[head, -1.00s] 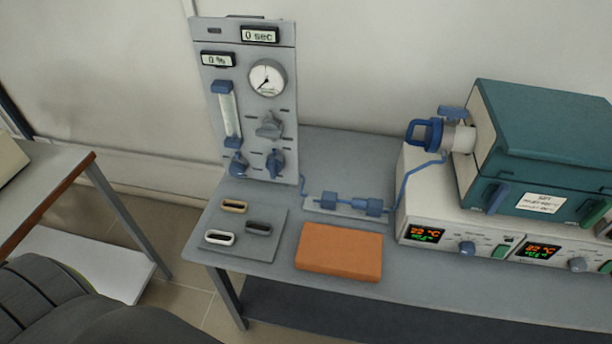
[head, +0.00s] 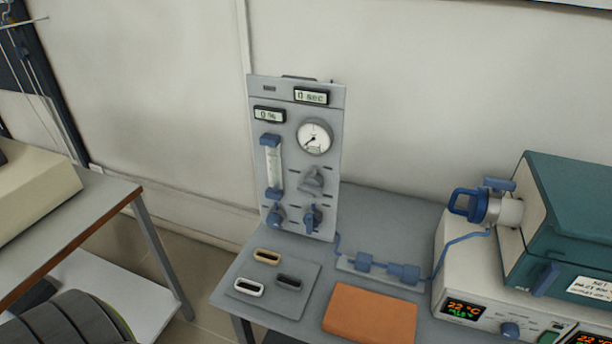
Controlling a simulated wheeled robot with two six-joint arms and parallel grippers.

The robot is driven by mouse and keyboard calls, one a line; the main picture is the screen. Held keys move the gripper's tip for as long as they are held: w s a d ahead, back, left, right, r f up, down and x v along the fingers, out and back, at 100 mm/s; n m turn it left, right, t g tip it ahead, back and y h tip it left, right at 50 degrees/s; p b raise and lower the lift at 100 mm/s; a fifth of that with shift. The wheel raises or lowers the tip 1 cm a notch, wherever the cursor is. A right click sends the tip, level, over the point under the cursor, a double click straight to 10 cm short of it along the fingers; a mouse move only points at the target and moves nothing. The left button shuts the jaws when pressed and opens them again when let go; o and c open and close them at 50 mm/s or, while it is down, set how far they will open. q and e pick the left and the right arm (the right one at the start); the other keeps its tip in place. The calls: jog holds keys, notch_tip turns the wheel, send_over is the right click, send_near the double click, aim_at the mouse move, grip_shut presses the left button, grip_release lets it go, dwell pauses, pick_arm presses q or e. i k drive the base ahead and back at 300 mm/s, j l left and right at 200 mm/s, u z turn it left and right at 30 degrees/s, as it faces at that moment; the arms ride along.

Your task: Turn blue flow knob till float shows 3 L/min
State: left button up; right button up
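The grey gas panel (head: 333,160) stands upright at the back left of the grey bench. Its flow tube (head: 274,166) has blue end caps; the float inside is too small to read. Two blue knobs sit low on the panel: a left blue knob (head: 276,217) under the flow tube and a right blue knob (head: 312,219). A grey knob (head: 312,179) sits above them, below a round gauge (head: 315,137). The displays read "0 %" (head: 268,114) and "0 sec" (head: 311,97).
On the bench (head: 300,325), a grey mat (head: 302,270) bears three small slotted pieces, beside an orange block (head: 370,316). Blue fittings (head: 385,268) and a tube lead right to the teal furnace (head: 570,215). Another table (head: 95,230) stands left, with a floor gap between.

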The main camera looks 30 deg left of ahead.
aim_at(273, 220)
jog(key=l+u, duration=0.1)
jog(key=u, duration=1.25)
